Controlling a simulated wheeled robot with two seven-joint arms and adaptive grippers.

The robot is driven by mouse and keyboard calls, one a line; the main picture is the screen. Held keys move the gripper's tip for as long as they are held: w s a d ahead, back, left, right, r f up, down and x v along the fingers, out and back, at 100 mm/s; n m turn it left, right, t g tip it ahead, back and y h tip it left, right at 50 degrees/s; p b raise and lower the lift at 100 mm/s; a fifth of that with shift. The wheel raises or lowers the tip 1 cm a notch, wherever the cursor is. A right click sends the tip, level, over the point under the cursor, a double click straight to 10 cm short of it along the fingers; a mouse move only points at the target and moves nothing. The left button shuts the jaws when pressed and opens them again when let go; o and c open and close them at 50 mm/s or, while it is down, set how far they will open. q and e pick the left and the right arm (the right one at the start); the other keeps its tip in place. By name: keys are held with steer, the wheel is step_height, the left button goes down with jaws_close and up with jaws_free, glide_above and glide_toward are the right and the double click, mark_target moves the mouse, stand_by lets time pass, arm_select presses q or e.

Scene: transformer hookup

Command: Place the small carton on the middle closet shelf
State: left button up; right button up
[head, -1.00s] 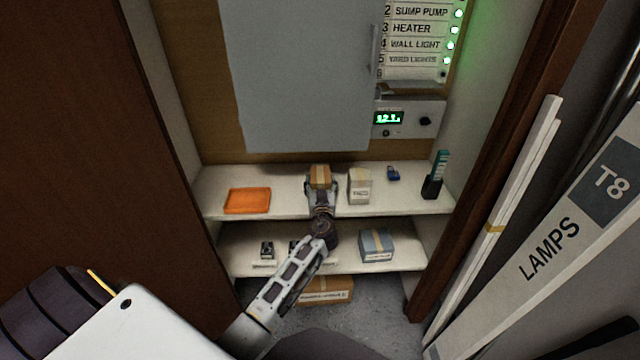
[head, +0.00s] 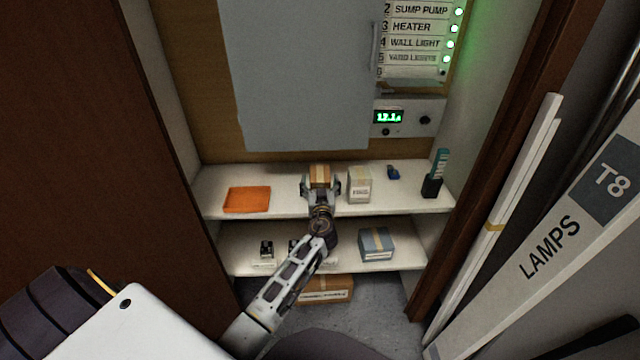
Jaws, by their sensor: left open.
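A small brown carton (head: 320,175) with a tape strip sits at the upper of the two visible shelves (head: 285,202), near its middle. My left gripper (head: 320,184) is at the carton, its open fingers on either side of it. Whether the fingers touch the carton, I cannot tell. The arm and hand hide the carton's lower front. A lower shelf (head: 340,264) lies below. My right gripper is not in view.
On the upper shelf are an orange tray (head: 247,199), a pale box (head: 360,184), a blue padlock (head: 393,173) and a dark holder (head: 431,187). The lower shelf holds a grey-blue box (head: 376,244) and small devices (head: 266,249). A larger carton (head: 327,290) is on the floor.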

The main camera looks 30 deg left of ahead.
arm_select(q)
steer(key=shift+r, duration=0.1)
steer(key=shift+s+d, duration=0.2)
steer(key=shift+s, duration=0.1)
steer(key=v, duration=1.1)
steer(key=shift+b, duration=0.45)
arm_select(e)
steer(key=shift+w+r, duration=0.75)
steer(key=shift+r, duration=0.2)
arm_select(q)
steer(key=shift+s+d, duration=0.15)
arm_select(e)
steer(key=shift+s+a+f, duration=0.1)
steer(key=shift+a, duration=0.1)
